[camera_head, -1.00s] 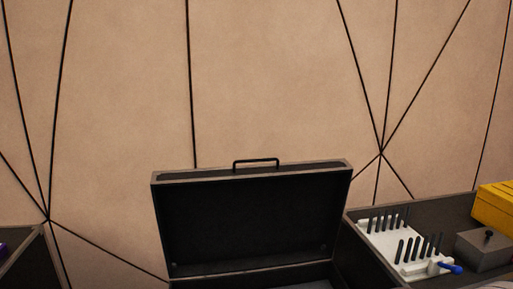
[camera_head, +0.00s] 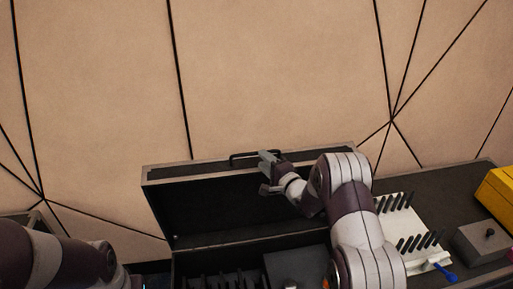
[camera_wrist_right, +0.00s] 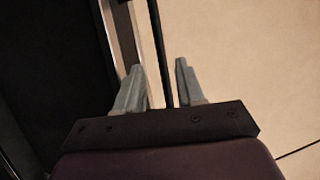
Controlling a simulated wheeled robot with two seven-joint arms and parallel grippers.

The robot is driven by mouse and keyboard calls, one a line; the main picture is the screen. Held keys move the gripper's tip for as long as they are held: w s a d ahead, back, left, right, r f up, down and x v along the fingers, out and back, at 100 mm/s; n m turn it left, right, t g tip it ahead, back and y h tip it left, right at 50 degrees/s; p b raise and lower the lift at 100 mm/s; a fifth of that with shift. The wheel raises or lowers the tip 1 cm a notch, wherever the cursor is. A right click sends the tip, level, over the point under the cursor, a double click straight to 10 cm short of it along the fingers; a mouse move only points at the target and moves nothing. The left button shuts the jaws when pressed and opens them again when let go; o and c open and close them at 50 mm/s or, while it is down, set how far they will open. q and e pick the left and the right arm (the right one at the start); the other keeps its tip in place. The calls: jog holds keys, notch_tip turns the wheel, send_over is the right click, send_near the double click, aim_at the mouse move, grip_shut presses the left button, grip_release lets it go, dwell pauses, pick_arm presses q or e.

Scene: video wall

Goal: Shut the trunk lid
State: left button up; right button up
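The trunk lid (camera_head: 205,208) stands open at the back of the dark trunk in the head view, with its inner side facing me. The lid's rim (camera_wrist_right: 122,35) is left of the bar. My left arm shows at lower left, but its gripper is not visible.
The open trunk body below the lid holds dark slotted parts (camera_head: 220,281). To the right, a dark counter (camera_head: 440,185) bears a white rack (camera_head: 403,225) with black pegs, a grey box (camera_head: 482,240) and a yellow case (camera_head: 499,195). A panelled wall stands behind.

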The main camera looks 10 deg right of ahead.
jog(key=x, duration=0.3)
jog(key=shift+w, duration=0.2)
jog(key=shift+w+a+r+p, duration=0.15)
jog(key=shift+w+a+p, duration=0.2)
jog(key=shift+w, duration=0.45)
jog(key=shift+s, duration=0.1)
jog(key=c, duration=0.7)
grip_shut()
